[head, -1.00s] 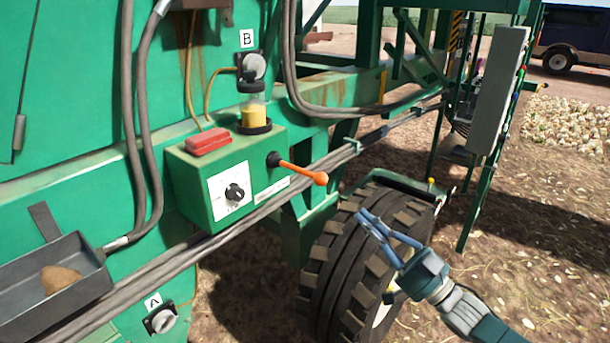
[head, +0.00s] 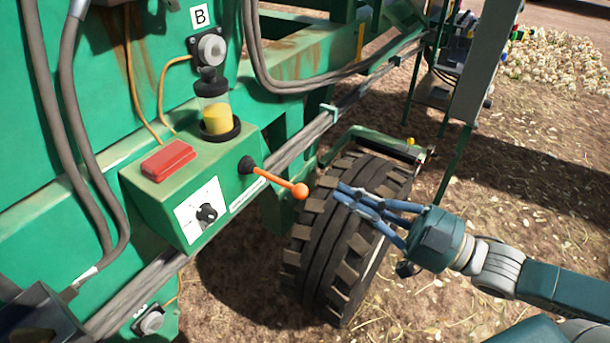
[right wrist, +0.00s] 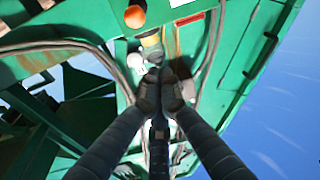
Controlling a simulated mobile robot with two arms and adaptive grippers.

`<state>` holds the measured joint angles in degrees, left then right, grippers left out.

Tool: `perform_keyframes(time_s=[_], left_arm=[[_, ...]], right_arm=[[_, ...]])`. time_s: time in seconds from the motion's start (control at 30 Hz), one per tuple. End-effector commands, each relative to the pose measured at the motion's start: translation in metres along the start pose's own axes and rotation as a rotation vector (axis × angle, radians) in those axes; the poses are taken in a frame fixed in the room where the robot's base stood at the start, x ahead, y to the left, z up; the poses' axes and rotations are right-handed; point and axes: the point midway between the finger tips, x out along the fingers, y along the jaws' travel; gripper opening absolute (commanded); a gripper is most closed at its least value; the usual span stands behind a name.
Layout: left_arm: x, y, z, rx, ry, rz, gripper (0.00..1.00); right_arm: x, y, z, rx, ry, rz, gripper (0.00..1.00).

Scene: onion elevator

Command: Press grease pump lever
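The grease pump lever (head: 275,180) is an orange rod with a round knob, sticking out from the green box (head: 160,205) down and to the right. Its orange knob (right wrist: 135,16) also shows at the top of the right wrist view. My right gripper (head: 342,191) is to the right of the knob, in front of the tyre, with a visible gap between them. My left gripper is not in view.
The box carries a red cover (head: 168,160), a black dial (head: 206,213) and a yellow grease reservoir (head: 218,118). A large tyre (head: 330,250) stands below the lever. Grey hoses (head: 45,110) run down the machine's left side. Open ground (head: 480,240) lies to the right.

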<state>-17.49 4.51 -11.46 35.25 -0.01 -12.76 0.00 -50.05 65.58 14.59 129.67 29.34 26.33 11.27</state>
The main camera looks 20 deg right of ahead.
Motion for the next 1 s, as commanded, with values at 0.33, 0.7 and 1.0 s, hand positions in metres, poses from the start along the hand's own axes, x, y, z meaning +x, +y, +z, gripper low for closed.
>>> perform_keyframes(time_s=[0.33,0.7,1.0], left_arm=[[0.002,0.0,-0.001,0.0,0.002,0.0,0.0],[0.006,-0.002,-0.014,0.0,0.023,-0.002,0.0],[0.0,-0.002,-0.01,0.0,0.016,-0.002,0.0]], right_arm=[[0.007,0.001,0.0,0.0,0.003,0.002,0.0],[0.045,0.002,-0.001,-0.002,0.006,0.002,0.0],[0.079,0.002,-0.003,-0.001,0.006,0.001,0.0]])
